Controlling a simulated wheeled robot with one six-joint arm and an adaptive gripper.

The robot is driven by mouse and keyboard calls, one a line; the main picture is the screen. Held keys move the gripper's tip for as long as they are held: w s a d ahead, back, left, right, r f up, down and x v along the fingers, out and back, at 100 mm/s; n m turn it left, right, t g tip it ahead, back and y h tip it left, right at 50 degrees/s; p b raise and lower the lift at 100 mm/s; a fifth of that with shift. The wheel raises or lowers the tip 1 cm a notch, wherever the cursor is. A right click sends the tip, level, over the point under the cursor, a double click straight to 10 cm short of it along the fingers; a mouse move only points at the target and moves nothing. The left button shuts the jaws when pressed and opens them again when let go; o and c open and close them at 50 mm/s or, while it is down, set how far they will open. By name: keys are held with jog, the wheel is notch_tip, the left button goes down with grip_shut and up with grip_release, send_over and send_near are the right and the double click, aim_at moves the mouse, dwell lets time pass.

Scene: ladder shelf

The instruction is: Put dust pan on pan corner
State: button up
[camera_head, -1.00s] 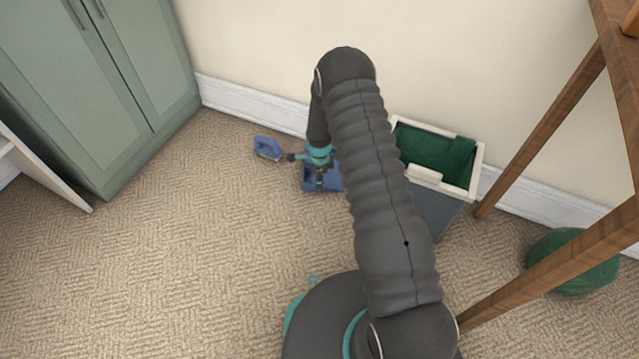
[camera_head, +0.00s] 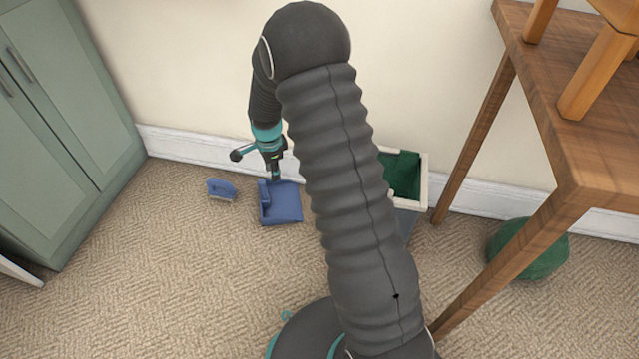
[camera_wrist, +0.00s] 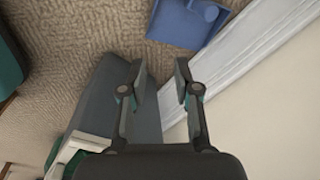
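A blue dust pan (camera_head: 285,206) lies flat on the carpet near the wall. It also shows at the top of the wrist view (camera_wrist: 181,27). My gripper (camera_head: 276,172) is in front of the dust pan's far edge in the head view. In the wrist view, its two fingers (camera_wrist: 160,74) are spread with nothing between them, and the dust pan lies beyond the tips, apart from them. A blue brush (camera_head: 221,189) lies on the carpet to the left of the dust pan. I cannot tell which spot is the pan corner.
A grey bin with a pale rim (camera_head: 423,178) and green lining stands right of the dust pan, partly behind my arm. A wooden ladder shelf (camera_head: 477,130) and a green ball (camera_head: 540,262) are at the right. A green cabinet (camera_head: 62,130) is at the left. Carpet between is open.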

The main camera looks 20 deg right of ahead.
jog(key=s+r+n+t, duration=0.1)
jog(key=s+r+n, duration=0.2)
jog(key=s+r, duration=0.35)
jog(key=s+d+r+n, duration=0.1)
jog(key=s+r+n, duration=0.2)
jog(key=r, duration=0.6)
jog(key=s+r+n+t, duration=0.1)
jog(key=s+r+n, duration=0.1)
jog(key=s+r, duration=0.45)
jog(key=s+r+n+t, duration=0.1)
jog(key=s+r+n, duration=0.2)
jog(key=s, duration=0.6)
jog(key=s+r+n+t, duration=0.1)
jog(key=s+r+n, duration=0.3)
jog(key=s, duration=0.4)
jog(key=shift+s+d+r+n, duration=0.3)
jog(key=shift+s+n, duration=0.1)
jog(key=shift+n, duration=0.5)
notch_tip(320, 180, up, 7)
jog(key=p, duration=0.7)
